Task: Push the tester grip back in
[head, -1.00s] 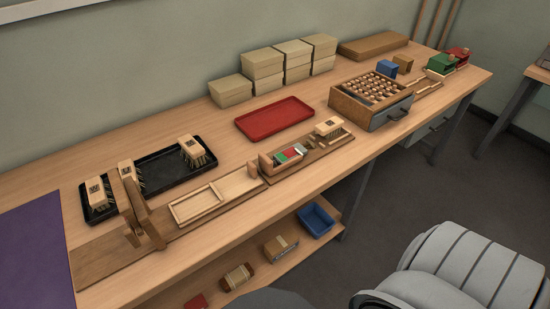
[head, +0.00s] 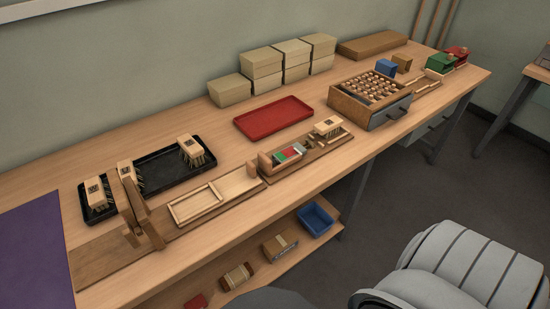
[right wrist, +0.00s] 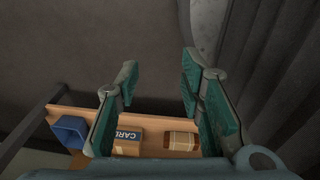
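In the head view, a wooden fixture with upright arms (head: 138,215) stands at the bench's near left end. To its right lie a shallow wooden frame (head: 205,204) and a board with a small wooden block (head: 252,168), a box of green, red and white pieces (head: 289,154) and a brush (head: 327,127). I cannot tell for certain which part is the tester grip. My right gripper (right wrist: 158,72) shows in the right wrist view, open and empty, its fingers over the lower shelf and floor, apart from everything. My left gripper is in neither view.
A black tray (head: 160,178) with brushes, a red tray (head: 273,118), stacked boxes (head: 265,70) and a compartment drawer (head: 378,122) sit on the bench. The lower shelf holds a blue bin (head: 316,220) and boxes. A grey, ribbed, chair-like shape (head: 470,265) is at lower right.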

